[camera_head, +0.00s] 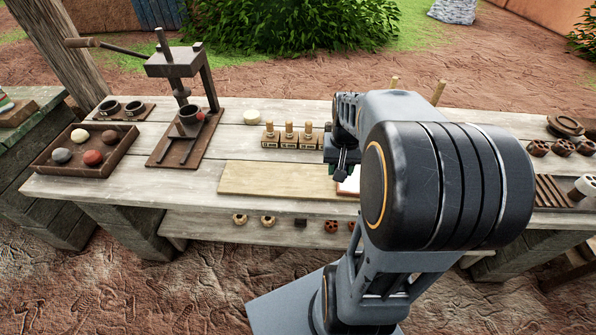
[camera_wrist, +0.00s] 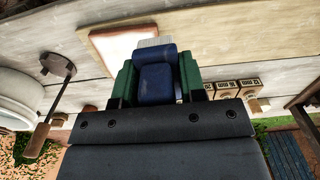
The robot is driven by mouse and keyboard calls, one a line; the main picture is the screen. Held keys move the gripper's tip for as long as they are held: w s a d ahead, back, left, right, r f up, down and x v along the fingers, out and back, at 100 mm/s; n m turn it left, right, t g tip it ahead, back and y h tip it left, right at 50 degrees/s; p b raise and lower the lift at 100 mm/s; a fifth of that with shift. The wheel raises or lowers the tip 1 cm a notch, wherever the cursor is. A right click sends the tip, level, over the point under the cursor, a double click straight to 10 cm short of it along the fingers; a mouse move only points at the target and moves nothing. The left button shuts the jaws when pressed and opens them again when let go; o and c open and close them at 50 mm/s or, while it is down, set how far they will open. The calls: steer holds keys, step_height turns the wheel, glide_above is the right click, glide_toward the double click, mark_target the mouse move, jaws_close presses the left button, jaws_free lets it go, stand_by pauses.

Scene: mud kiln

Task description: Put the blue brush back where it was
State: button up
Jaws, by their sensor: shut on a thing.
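The blue brush (camera_wrist: 155,80) is between the green fingers of my gripper (camera_wrist: 158,78) in the wrist view. Its pale bristle end (camera_wrist: 155,42) sticks out past the fingertips. My gripper is shut on the brush and hangs over the workbench, near a wooden board (camera_wrist: 180,35). A white patch with a brownish rim (camera_wrist: 118,48) lies on that board. In the head view my gripper (camera_head: 342,168) is beside the board (camera_head: 265,180); my arm hides much of the white patch (camera_head: 350,182). The brush cannot be made out there.
Several stamp blocks with pegs (camera_head: 288,138) stand behind the board. A lever press (camera_head: 183,120) and a tray of coloured balls (camera_head: 85,150) are at the left. Perforated brown pieces (camera_head: 562,147) and a slotted rack (camera_head: 556,192) are at the right. My arm hides the bench's middle right.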

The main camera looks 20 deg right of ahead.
steer(key=w+a+f, duration=0.3)
steer(key=w+f, duration=0.1)
steer(key=w, duration=0.4)
steer(key=p, duration=0.1)
glide_above(301, 178)
steer(key=f, duration=0.4)
steer(key=shift+s+d+f, duration=0.15)
steer(key=shift+s+d, duration=0.1)
steer(key=shift+s, duration=0.15)
steer(key=shift+w+a+f, duration=0.25)
steer(key=shift+w+f, duration=0.2)
steer(key=shift+f, duration=1.65)
steer(key=shift+f, duration=0.15)
steer(key=o, duration=0.9)
